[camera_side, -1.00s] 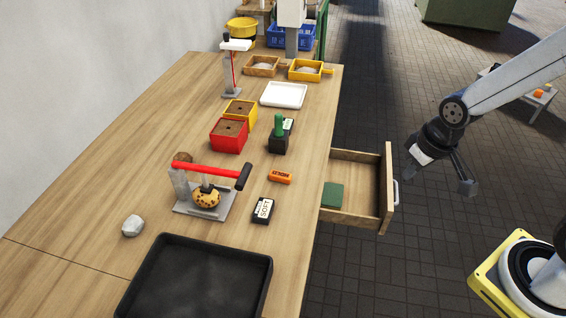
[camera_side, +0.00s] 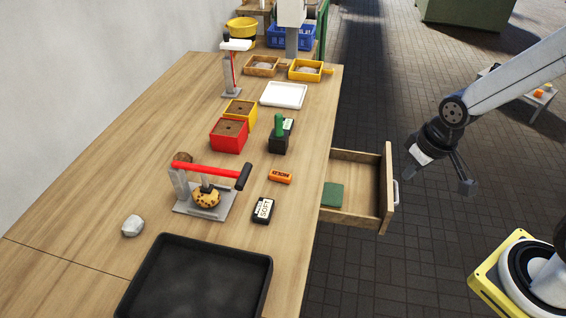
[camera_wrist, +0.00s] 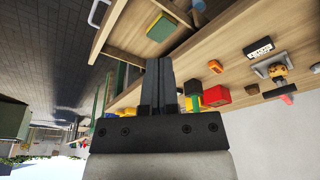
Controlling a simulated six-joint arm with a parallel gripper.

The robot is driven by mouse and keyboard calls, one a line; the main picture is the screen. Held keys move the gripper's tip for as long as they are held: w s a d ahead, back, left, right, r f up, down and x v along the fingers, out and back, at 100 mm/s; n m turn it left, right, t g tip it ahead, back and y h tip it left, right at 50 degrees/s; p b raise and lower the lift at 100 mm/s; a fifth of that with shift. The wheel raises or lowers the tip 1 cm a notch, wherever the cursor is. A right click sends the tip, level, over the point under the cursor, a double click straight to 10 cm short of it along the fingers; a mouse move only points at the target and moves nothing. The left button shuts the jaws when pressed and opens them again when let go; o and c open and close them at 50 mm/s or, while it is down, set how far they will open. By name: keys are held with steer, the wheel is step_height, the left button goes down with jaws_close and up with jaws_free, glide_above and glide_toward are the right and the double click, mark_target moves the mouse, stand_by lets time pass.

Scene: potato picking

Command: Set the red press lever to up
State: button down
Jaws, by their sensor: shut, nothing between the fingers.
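The red press lever (camera_side: 205,171) has a black handle end and lies nearly level across its press, low over a spotted potato (camera_side: 206,196) on the grey press base (camera_side: 224,207). The lever shows in the wrist view (camera_wrist: 287,99) at the right edge. My gripper (camera_side: 436,184) hangs in the air over the floor, right of the table and the open drawer, well apart from the press. In the wrist view its fingers (camera_wrist: 161,62) lie side by side, closed and empty.
An open drawer (camera_side: 359,158) with a green block (camera_side: 332,195) juts from the table's right side. A black tray (camera_side: 253,258) is at the front.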

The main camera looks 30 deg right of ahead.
steer(key=c, duration=1.3)
jaws_free()
steer(key=o, duration=0.7)
steer(key=shift+w, duration=0.15)
steer(key=shift+o, duration=0.6)
steer(key=shift+w+a+f, duration=0.1)
steer(key=shift+w+a, duration=0.1)
steer(key=shift+w, duration=0.1)
steer(key=w+a+f+m+t+y, duration=0.1)
steer(key=w+a+f+m+t, duration=0.1)
steer(key=w+a+m+t, duration=0.35)
steer(key=w+a+f+m+t+y, duration=0.1)
steer(key=w+a+f+m+t, duration=0.1)
steer(key=w+a, duration=0.6)
steer(key=w+a+f+m+t+y, duration=0.1)
steer(key=a+m+t+y, duration=0.4)
steer(key=a, duration=0.5)
steer(key=shift+w+a+f+m+t, duration=0.15)
steer(key=shift+f+m+t, duration=0.2)
steer(key=shift+m+t, duration=0.3)
steer(key=shift+w, duration=0.1)
